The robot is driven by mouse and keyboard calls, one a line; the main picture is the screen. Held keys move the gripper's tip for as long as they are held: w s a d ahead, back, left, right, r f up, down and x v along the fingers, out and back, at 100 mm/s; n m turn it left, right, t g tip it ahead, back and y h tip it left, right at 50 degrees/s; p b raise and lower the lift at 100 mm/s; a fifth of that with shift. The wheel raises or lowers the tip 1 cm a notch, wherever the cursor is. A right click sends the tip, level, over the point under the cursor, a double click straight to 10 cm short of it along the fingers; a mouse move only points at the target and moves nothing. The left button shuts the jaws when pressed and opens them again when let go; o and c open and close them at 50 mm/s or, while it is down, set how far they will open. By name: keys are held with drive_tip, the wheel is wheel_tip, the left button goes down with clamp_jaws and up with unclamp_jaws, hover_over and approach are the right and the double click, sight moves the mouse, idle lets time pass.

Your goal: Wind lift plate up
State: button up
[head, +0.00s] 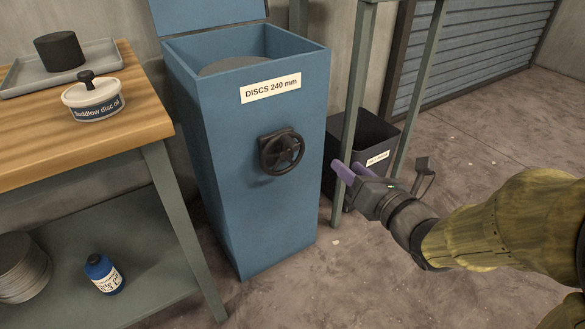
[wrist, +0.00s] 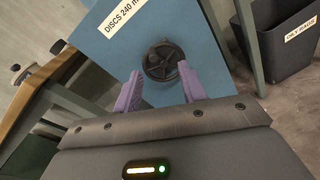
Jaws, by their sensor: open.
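A tall blue bin (head: 225,175) labelled "DISCS 240 mm" stands with its lid raised. A grey round plate (head: 229,66) shows inside its open top, below the rim. A black handwheel (head: 282,152) sits on the front face of the bin. My gripper (head: 343,173) is open and empty, to the right of the handwheel and apart from it. In the wrist view the handwheel (wrist: 161,61) lies ahead, beyond and between the purple fingers (wrist: 159,88). The lift mechanism behind the wheel is hidden.
A wooden-topped bench (head: 130,130) at left holds a tray (head: 20,78) and a labelled disc oil pot (head: 93,98). A blue bottle (head: 103,274) and discs (head: 22,266) sit on its lower shelf. A black rag bin (head: 375,135) stands behind my gripper, beside green posts (head: 352,105).

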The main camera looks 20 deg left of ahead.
drive_tip(key=f+n+b, duration=0.1)
drive_tip(key=s+a+f+n+y+b, duration=0.1)
drive_tip(key=f+n+b, duration=0.1)
drive_tip(key=shift+s+a+f+n+y, duration=0.25)
drive_tip(key=shift+a+f+n+y, duration=0.05)
drive_tip(key=shift+a+f+y, duration=0.1)
drive_tip(key=shift+r, duration=0.1)
drive_tip(key=shift+g, duration=0.3)
drive_tip(key=p+x, duration=0.2)
drive_tip(key=p, duration=0.2)
drive_tip(key=p+x, duration=0.3)
drive_tip(key=p, duration=0.1)
drive_tip(key=shift+w+r+p, duration=0.1)
drive_tip(key=shift+r+p, duration=0.15)
drive_tip(key=shift+p, duration=0.15)
drive_tip(key=p, duration=0.3)
drive_tip(key=shift+w+a, duration=0.2)
drive_tip(key=shift+a, duration=0.1)
